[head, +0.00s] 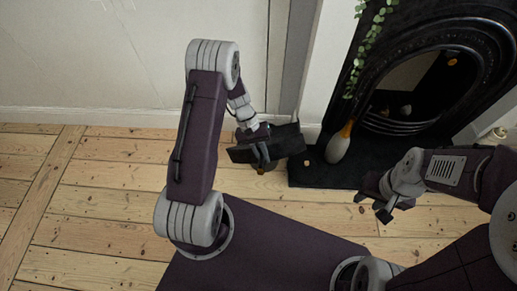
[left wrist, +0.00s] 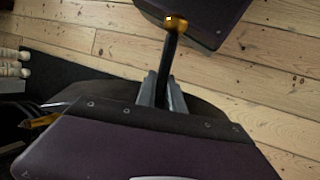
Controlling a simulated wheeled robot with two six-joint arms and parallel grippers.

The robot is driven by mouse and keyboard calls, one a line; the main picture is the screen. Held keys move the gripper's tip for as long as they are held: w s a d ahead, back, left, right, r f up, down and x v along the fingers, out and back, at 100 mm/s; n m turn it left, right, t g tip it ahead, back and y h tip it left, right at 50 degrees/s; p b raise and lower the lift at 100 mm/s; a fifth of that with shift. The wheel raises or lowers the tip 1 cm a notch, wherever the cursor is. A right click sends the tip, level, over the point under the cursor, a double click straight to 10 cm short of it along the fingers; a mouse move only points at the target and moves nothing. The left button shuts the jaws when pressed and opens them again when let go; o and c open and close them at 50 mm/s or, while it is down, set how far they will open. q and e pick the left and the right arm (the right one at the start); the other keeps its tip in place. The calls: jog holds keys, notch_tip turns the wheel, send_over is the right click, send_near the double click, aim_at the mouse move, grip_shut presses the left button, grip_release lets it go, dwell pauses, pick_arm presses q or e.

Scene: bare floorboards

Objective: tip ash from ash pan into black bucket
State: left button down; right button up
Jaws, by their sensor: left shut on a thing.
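The black ash pan (head: 285,140) is held in the air by my left gripper (head: 262,152), in front of the fireplace's left side. In the left wrist view my left gripper (left wrist: 162,92) is shut on the pan's dark handle (left wrist: 171,60), which ends in a brass knob (left wrist: 176,22). Part of the dark pan (left wrist: 205,105) shows behind my wrist. I cannot see inside the pan, so any ash is hidden. My right gripper (head: 370,207) is open and empty above the floor at the right. I cannot make out the black bucket in either view.
The black fireplace (head: 430,75) stands at upper right, with a dark hearth slab (head: 310,179) before it. A green trailing plant (head: 367,40) hangs above. Floorboards (head: 95,200) at left are clear.

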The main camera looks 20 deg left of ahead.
pick_arm(q)
jog(key=s+d+f+t+y+p, duration=0.2)
jog(key=d+f+y+p, duration=0.2)
jog(key=f+y+p, duration=0.1)
jog(key=shift+d+f+t, duration=0.25)
jog(key=shift+f+t, duration=0.05)
jog(key=shift+f, duration=0.35)
